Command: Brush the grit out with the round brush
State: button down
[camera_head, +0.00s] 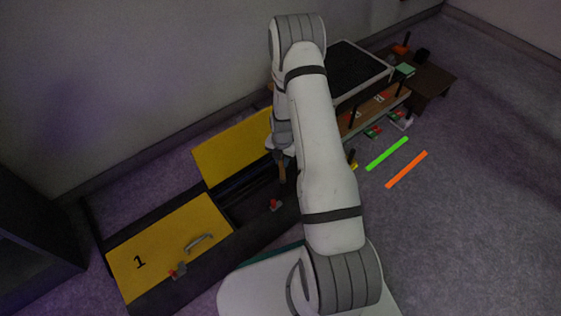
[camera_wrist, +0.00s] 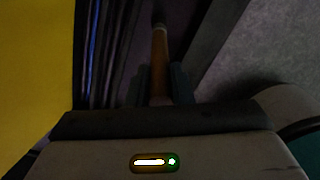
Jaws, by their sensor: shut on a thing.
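A long dark trough (camera_head: 245,200) with yellow lids stands by the wall. The lid marked 1 (camera_head: 170,250) lies closed, and another yellow lid (camera_head: 232,150) stands raised behind an open section. My gripper (camera_wrist: 160,80) is over this open section and shut on a brown wooden handle (camera_wrist: 159,50), which I take as the round brush. The handle also shows below my wrist in the head view (camera_head: 282,174). Its bristles cannot be made out. Dark cables (camera_wrist: 105,50) run along the trough beside the handle. I cannot make out any grit.
Red latches (camera_head: 276,205) sit on the trough's front side. A handle (camera_head: 198,243) is on the closed lid. A brown low table (camera_head: 425,80) with small items stands at the back right. Green (camera_head: 387,153) and orange (camera_head: 406,169) strips lie on the open floor to the right.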

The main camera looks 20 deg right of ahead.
jog(key=d, duration=0.2)
jog(key=w+d, duration=0.1)
jog(key=shift+w+d+b, duration=0.1)
jog(key=shift+d+b, duration=0.2)
jog(key=shift+d, duration=0.05)
jog(key=shift+a, duration=0.15)
jog(key=s+a, duration=0.2)
jog(key=a, duration=0.4)
jog(key=s+a+p, duration=0.1)
jog(key=s+a, duration=0.1)
jog(key=a, duration=0.5)
jog(key=shift+s+a, duration=0.25)
jog(key=shift+a, duration=0.05)
dwell(0.8)
jog(key=shift+r+p, duration=0.1)
jog(key=shift+p, duration=0.25)
jog(key=shift+r+p, duration=1.95)
jog(key=shift+r, duration=1.05)
